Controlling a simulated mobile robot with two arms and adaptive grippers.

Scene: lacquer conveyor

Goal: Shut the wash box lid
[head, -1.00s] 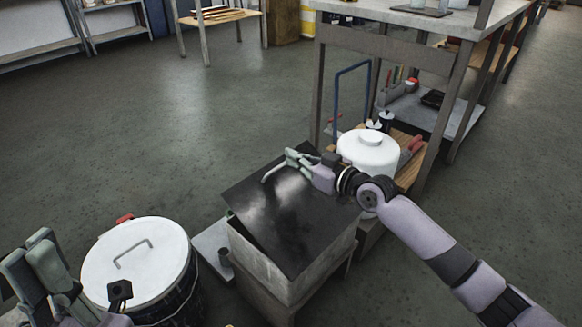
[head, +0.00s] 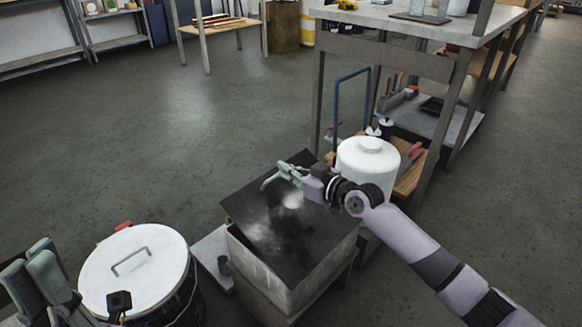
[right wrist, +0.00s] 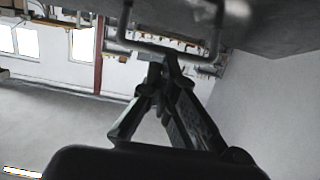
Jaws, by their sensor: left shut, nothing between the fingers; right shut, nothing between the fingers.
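The wash box (head: 262,266) is a pale grey box on a low stand in the lower middle of the head view. Its dark, shiny lid (head: 262,236) covers the top. The left edge seems slightly raised; I cannot tell whether it sits flush. My right gripper (head: 275,178) is shut and empty over the lid's far part. In the right wrist view, its closed fingers (right wrist: 158,68) point towards a metal handle bar (right wrist: 170,50) under a dark surface; contact is unclear. My left gripper (head: 30,262) is shut and empty at the lower left, away from the box.
A drum with a white lid (head: 136,272) stands left of the box. A white round container (head: 368,165) stands close behind the box at the right. A workbench (head: 400,25) rises beyond it. Open floor (head: 170,150) lies behind the drum.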

